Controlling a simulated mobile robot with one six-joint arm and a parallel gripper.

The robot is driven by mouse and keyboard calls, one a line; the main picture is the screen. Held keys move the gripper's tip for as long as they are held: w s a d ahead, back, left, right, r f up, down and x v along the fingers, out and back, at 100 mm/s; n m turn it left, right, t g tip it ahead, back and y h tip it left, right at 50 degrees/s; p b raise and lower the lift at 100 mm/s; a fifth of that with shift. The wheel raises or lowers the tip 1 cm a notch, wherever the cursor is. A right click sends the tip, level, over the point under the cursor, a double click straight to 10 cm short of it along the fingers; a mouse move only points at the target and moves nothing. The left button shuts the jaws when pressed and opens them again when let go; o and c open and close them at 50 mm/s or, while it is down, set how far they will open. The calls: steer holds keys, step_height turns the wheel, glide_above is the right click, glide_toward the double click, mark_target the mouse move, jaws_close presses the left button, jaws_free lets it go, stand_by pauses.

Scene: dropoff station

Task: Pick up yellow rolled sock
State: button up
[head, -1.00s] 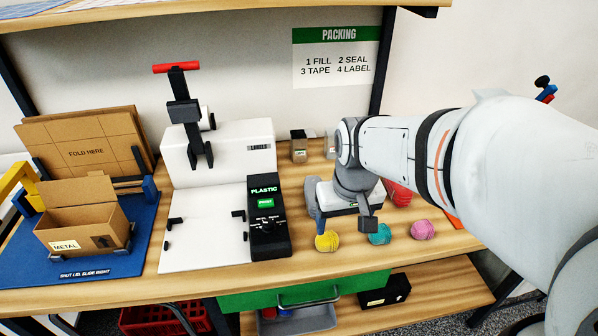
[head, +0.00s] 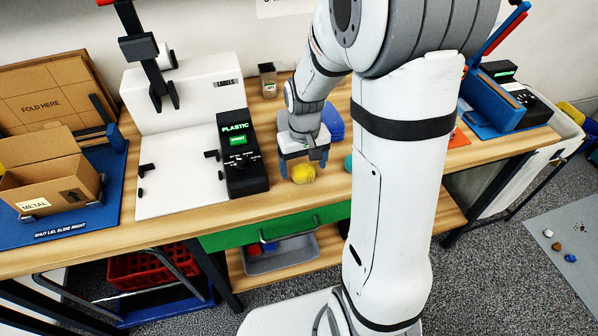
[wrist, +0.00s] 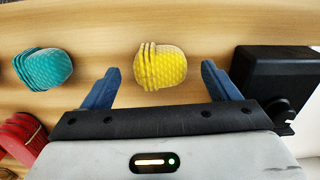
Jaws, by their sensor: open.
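The yellow rolled sock (head: 303,174) lies on the wooden bench near its front edge, to the right of the black control box. In the wrist view the yellow rolled sock (wrist: 160,67) sits between and just beyond the two blue fingertips. My gripper (wrist: 158,75) is open and empty, with a gap on each side of the sock. In the head view my gripper (head: 304,166) is low over the bench, its fingers on either side of the sock. Whether the fingers touch the bench is unclear.
A teal rolled sock (wrist: 43,68) lies to the left in the wrist view, with a red item (wrist: 22,137) near it. A black box (wrist: 273,75) stands close to the right finger. The PLASTIC machine (head: 240,150) stands left of my gripper. A green drawer (head: 270,228) is below.

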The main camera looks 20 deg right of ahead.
steer(key=shift+f, duration=0.75)
steer(key=shift+c, duration=0.3)
steer(key=c, duration=1)
